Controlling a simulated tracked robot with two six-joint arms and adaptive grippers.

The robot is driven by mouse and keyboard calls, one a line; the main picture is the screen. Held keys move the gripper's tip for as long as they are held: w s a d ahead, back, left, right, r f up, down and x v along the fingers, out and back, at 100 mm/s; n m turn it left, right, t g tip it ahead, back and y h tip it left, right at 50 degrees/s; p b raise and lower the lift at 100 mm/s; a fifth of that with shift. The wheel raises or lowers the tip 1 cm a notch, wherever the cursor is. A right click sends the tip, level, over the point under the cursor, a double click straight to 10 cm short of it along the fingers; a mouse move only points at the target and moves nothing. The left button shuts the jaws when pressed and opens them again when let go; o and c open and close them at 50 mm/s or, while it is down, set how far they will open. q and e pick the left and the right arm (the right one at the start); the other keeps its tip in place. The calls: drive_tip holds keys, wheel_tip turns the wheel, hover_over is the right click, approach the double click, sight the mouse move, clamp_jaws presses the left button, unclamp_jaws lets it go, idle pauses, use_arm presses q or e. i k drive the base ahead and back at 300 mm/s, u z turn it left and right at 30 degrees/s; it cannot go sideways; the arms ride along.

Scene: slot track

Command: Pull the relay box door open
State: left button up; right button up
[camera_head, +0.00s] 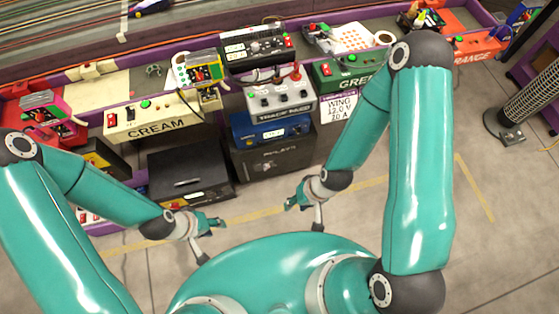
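A dark box (272,158) stands low on the floor under the blue power unit. Faint light lettering on its front may read "RELAYS", so I take it as the relay box. Its front looks closed; no gap shows. My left gripper (212,224) is low and to the left of the box, apart from it. My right gripper (294,202) is nearer, below the box in the picture, and also looks apart from it. Neither gripper visibly holds anything. The fingers are too small to tell open from shut.
A black case (188,172) stands left of the box. The blue power unit (270,130) and the grey TRACK panel (278,98) are above it. A WING sign (342,108) hangs to the right. A fan-like stand (510,122) is far right.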

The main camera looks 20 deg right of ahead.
sight(292, 155)
drive_tip(key=u, duration=1.25)
drive_tip(key=i, duration=0.15)
drive_tip(key=z, duration=3.2)
drive_tip(key=k, duration=0.85)
drive_tip(key=u, duration=2.55)
drive_tip(key=k, duration=0.15)
drive_tip(key=z, duration=0.65)
